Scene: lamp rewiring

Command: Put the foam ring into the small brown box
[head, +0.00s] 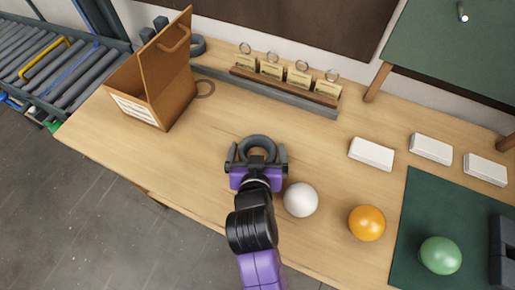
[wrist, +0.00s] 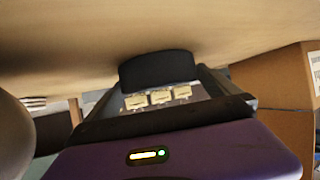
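The foam ring (head: 258,142) is a thick dark grey ring lying flat on the wooden table, just ahead of my gripper. My gripper (head: 258,150) has its fingers spread, one on each side of the ring. It looks open, with no clear grip on the ring. In the upside-down wrist view, the ring (wrist: 158,67) shows as a dark band against the table, straight ahead of the palm. The small brown box (head: 133,84) stands at the table's left, its lid raised; its inside is mostly hidden. Its side also shows in the wrist view (wrist: 283,83).
A white ball (head: 300,200) sits close to the right of my gripper. An orange ball (head: 367,222), a green ball (head: 440,255) and white blocks (head: 371,153) lie farther right. A tagged rack (head: 285,87) stands behind. Table between is clear.

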